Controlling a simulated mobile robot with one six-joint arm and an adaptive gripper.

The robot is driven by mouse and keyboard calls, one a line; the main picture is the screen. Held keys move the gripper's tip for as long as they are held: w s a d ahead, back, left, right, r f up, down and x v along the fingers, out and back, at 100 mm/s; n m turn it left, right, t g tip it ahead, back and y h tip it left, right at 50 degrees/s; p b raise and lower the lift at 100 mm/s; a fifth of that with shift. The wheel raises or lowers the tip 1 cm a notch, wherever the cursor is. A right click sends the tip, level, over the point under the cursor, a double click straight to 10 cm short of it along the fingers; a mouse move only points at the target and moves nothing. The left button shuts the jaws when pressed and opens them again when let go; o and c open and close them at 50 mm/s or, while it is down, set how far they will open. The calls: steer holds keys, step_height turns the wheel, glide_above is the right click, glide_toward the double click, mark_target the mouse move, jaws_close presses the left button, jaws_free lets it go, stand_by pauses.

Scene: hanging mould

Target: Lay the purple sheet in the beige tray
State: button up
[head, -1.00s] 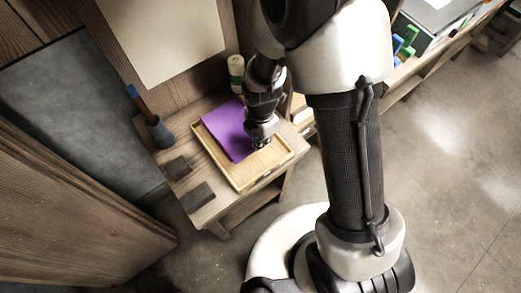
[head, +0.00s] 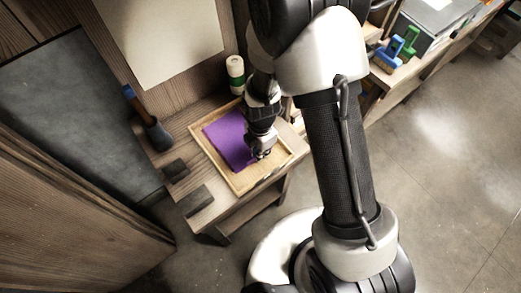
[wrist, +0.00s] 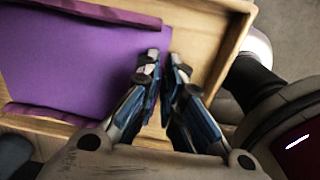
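The purple sheet (head: 229,139) lies within the outline of the beige tray (head: 240,187), with the tray's rim showing around it. In the wrist view the sheet (wrist: 85,65) has darker, raised-looking edge strips, and bare tray floor (wrist: 205,45) shows to its right. My gripper (head: 262,153) is low over the tray, at the sheet's right edge. In the wrist view my gripper (wrist: 163,56) has its fingertips close together with the sheet's edge strip between them. How firmly the sheet rests on the tray floor cannot be told.
The tray stands on a small wooden bench. A white-green bottle (head: 235,75) stands behind it, and a blue-handled tool in a dark holder (head: 158,135) stands left. Dark blocks (head: 194,201) lie in front. A pale panel (head: 165,40) hangs above. Brushes (head: 390,55) sit on a right shelf.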

steer(key=o, duration=0.3)
steer(key=shift+o, duration=0.2)
step_height(320, 180, up, 13)
steer(key=p, duration=0.4)
steer(key=shift+f, duration=0.15)
steer(key=s+d+r+m+t, duration=0.1)
steer(key=s+d+r+m, duration=0.15)
steer(key=r+m, duration=0.35)
steer(key=s+d+r+m+t, duration=0.1)
steer(key=s+d+r+m, duration=0.15)
steer(key=r+m, duration=0.35)
steer(key=s+d+r+m+t, duration=0.15)
steer(key=d+r+m, duration=0.25)
steer(key=r, duration=0.4)
steer(key=s+d+r+m+t, duration=0.1)
steer(key=s+r+m, duration=0.3)
steer(key=s+m, duration=0.4)
steer(key=shift+s+d+r+m, duration=0.15)
steer(key=shift+d+r+m, duration=0.2)
steer(key=shift+d, duration=0.5)
